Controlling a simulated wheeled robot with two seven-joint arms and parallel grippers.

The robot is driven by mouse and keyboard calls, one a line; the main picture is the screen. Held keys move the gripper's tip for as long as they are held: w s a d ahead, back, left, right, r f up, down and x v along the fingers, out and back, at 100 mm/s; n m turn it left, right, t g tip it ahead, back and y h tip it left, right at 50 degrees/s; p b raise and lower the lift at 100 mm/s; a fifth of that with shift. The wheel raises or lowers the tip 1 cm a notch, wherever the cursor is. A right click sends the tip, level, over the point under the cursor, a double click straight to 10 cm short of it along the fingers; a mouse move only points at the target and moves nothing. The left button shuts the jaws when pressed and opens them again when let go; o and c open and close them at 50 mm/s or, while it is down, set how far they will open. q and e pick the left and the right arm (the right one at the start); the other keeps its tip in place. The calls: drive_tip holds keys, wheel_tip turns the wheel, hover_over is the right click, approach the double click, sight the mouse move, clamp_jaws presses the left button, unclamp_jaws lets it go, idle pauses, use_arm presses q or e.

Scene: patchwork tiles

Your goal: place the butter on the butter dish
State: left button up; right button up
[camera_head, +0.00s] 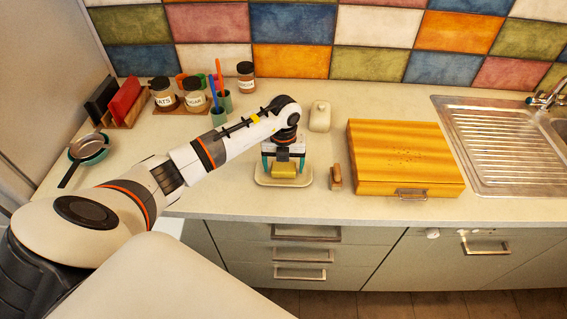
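The butter (284,170) is a small yellow block. It appears to rest on the butter dish (268,182), a low cream tray near the front edge of the counter. My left gripper (284,163) points down over the dish. Its two teal fingers are spread wider than the butter, one to each side, with a gap showing. The gripper's body hides the far part of the dish. My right gripper is not in view.
A cream lidded piece (320,116) stands behind the dish. A small wooden-handled item (336,177) lies right of it, then a large wooden board (404,158) and a sink (500,140). Jars (194,95), cups (218,117) and a rack (124,104) stand at the back left.

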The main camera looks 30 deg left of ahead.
sight(284, 166)
use_arm(q)
drive_tip(key=shift+r, duration=0.45)
wheel_tip(284, 166, up, 12)
drive_tip(key=b, duration=0.3)
drive_tip(key=shift+f+b, duration=0.25)
drive_tip(key=shift+b, duration=0.05)
